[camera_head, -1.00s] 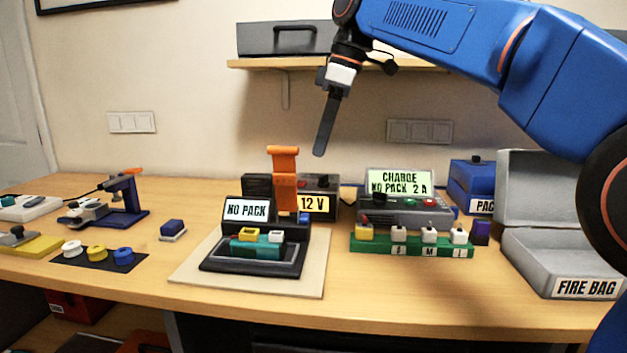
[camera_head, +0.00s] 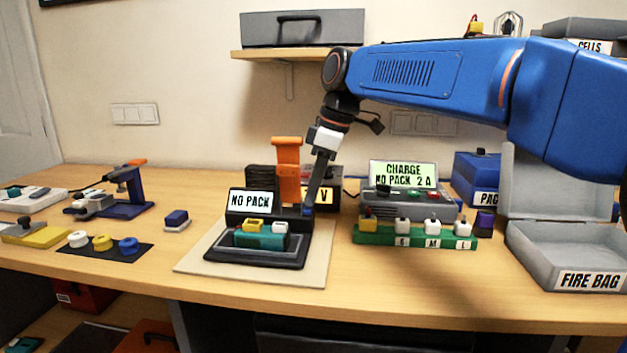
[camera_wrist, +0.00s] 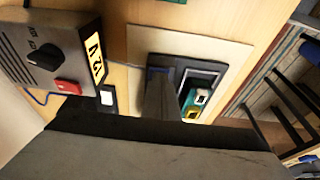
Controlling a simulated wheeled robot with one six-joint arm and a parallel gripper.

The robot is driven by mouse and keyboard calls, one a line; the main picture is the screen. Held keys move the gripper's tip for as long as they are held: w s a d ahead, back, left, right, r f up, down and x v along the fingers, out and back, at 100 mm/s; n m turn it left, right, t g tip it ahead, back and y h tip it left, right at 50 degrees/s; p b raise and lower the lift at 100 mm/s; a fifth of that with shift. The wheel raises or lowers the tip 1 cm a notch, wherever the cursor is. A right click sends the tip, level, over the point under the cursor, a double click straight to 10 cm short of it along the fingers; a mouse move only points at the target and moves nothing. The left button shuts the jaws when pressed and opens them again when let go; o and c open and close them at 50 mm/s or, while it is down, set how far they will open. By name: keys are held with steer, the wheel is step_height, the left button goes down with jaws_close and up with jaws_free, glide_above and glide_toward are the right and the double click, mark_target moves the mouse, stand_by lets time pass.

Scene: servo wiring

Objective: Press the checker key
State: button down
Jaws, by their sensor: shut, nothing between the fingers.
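The black checker (camera_head: 215,254) stands on a pale mat, its display (camera_head: 250,201) reading NO PACK. A teal block with a yellow and a white terminal (camera_head: 260,241) sits in its cradle. The small blue checker key (camera_head: 308,211) is right of the display, mostly covered by my fingertips. My gripper (camera_head: 310,203) is shut and empty, pointing down at the key. In the wrist view its fingers (camera_wrist: 160,92) reach to the checker (camera_wrist: 184,72) beside a blue patch. I cannot tell whether the tip touches or presses the key.
An orange upright (camera_head: 287,165) stands close left of my gripper, with a 12 V box (camera_head: 333,185) behind. The charger (camera_head: 405,203) and a green terminal strip (camera_head: 385,237) are to the right, then the grey fire bag box (camera_head: 570,242). The front table is clear.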

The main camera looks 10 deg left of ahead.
steer(key=shift+f, duration=0.1)
steer(key=shift+f, duration=1.1)
steer(key=shift+r, duration=0.45)
steer(key=a+v, duration=0.1)
steer(key=v, duration=1.2)
steer(key=shift+r, duration=0.5)
steer(key=shift+d, duration=0.1)
